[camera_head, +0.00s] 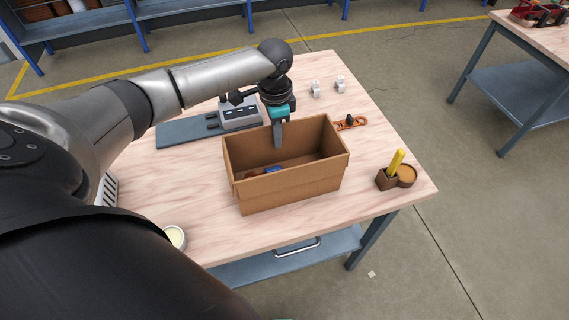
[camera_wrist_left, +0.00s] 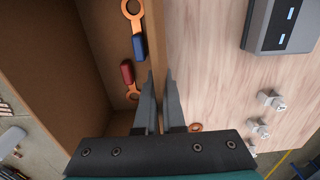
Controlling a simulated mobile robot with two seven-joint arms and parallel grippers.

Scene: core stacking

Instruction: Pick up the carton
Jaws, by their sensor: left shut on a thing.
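The carton (camera_head: 292,190) is an open brown cardboard box standing upright near the middle of the wooden table. My left gripper (camera_head: 278,138) reaches down over its far wall. In the left wrist view the two fingers (camera_wrist_left: 160,85) straddle the top of the wall of the carton (camera_wrist_left: 100,45), one inside and one outside, shut on it. Inside the carton lie a blue-ended tool (camera_wrist_left: 138,45) and a red-ended tool (camera_wrist_left: 127,72), both with orange rings. My right gripper is not in view.
On the wooden table (camera_head: 190,190), a grey device (camera_head: 240,115) stands behind the carton. White fittings (camera_head: 316,89) and an orange tool (camera_head: 351,123) lie beyond it. A brown holder with a yellow item (camera_head: 395,165) stands at the right. A round tin (camera_head: 175,236) is at the front left.

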